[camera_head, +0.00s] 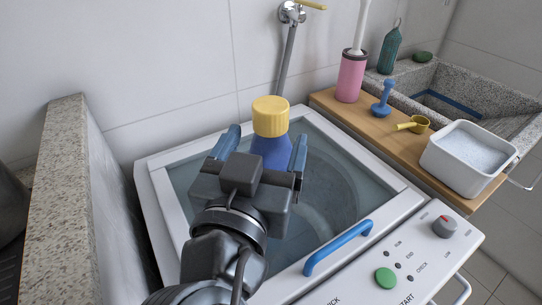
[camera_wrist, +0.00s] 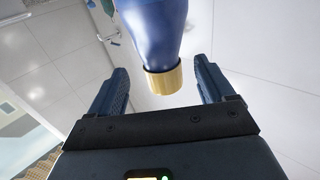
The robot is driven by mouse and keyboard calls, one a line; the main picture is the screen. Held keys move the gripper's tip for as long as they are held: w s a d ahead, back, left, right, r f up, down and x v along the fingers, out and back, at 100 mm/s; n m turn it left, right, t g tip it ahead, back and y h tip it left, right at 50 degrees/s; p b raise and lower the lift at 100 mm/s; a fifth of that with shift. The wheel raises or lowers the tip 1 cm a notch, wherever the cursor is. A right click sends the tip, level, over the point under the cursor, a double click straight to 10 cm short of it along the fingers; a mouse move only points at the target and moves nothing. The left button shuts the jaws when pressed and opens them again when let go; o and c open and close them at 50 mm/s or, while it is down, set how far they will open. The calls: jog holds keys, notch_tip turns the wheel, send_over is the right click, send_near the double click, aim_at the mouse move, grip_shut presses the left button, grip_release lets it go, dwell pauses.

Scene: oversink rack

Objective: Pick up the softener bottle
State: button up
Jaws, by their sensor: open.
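The softener bottle (camera_head: 270,148) is blue with a ribbed yellow cap (camera_head: 270,116). It stands upright on the glass lid of the washing machine in the head view, its lower part hidden behind my gripper. My gripper (camera_head: 264,142) is open, with one blue finger to each side of the bottle in the picture. In the wrist view the bottle (camera_wrist: 155,30) and its cap (camera_wrist: 163,82) appear upside down, between and beyond the open fingers (camera_wrist: 160,78). A gap shows between each finger and the bottle, and I see no contact.
The washing machine's lid has a blue handle (camera_head: 338,248); its control panel (camera_head: 400,262) is at front right. A wooden board (camera_head: 375,123) holds a pink container (camera_head: 350,78), a blue plunger-like item (camera_head: 382,98), a yellow scoop (camera_head: 414,125) and a white powder tub (camera_head: 466,158). A stone-topped wall (camera_head: 52,190) stands left.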

jog(key=shift+w+d+r+p, duration=0.1)
jog(key=shift+w+d+p, duration=0.05)
jog(key=shift+w, duration=0.85)
jog(key=shift+w+d+r+p, duration=0.1)
jog(key=shift+w+d+p, duration=0.1)
jog(key=shift+w, duration=0.85)
jog(key=shift+w+d+r+p, duration=0.1)
jog(key=shift+w+d+p, duration=0.05)
jog(key=shift+w, duration=0.85)
grip_shut()
